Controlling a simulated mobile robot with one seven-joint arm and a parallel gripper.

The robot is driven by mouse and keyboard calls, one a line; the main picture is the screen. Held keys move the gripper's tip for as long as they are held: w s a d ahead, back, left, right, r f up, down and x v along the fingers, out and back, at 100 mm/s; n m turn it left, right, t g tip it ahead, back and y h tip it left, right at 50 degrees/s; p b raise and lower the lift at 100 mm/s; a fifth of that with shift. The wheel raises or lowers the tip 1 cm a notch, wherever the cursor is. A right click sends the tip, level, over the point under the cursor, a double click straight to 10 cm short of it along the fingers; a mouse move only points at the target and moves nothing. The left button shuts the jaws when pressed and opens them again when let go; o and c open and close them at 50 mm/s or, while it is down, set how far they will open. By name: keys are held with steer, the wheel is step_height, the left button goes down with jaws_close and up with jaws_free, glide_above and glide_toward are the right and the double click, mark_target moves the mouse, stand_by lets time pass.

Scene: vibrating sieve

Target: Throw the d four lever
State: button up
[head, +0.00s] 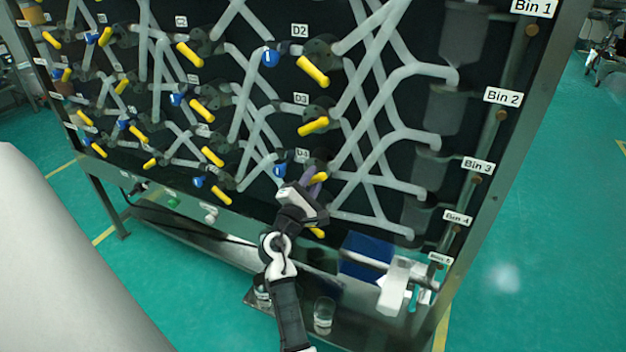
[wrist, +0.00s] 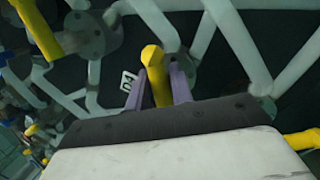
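The D4 lever (head: 319,177) is a yellow handle in the lower middle of the panel, beside the partly covered D4 label (head: 302,155). My gripper (head: 314,184) is at this lever, and my arm hides part of it. In the wrist view, the yellow D4 lever (wrist: 155,70) stands between the two purple fingers of my gripper (wrist: 162,85). The fingers are apart, with narrow gaps seen beside the lever, so the gripper looks open around it. The D4 label (wrist: 127,81) shows tilted just left of the fingers.
The D3 lever (head: 313,126) and D2 lever (head: 313,71) are above. Another yellow lever (head: 317,232) is just below my gripper. Grey pipes (head: 375,182) run close on the right. A blue box (head: 366,257) and a glass jar (head: 324,312) stand below.

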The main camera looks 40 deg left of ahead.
jaws_close()
steer(key=shift+f, duration=0.1)
steer(key=m+b, duration=0.1)
steer(key=b, duration=0.1)
steer(key=m+b, duration=0.1)
steer(key=b, duration=0.1)
steer(key=shift+d+f+m+h, duration=0.1)
steer(key=shift+f+m+h, duration=0.3)
steer(key=shift+f+m+g+h+b, duration=0.25)
steer(key=shift+m+h+b, duration=0.4)
steer(key=shift+m+b, duration=1.6)
steer(key=shift+f+m+g+h+b, duration=0.1)
steer(key=shift+f+m+h+b, duration=0.35)
steer(key=shift+m+b, duration=1.8)
steer(key=shift+f+m+g+h+b, duration=0.15)
steer(key=shift+m+h+b, duration=0.65)
steer(key=shift+m+b, duration=1.45)
steer(key=shift+m, duration=0.35)
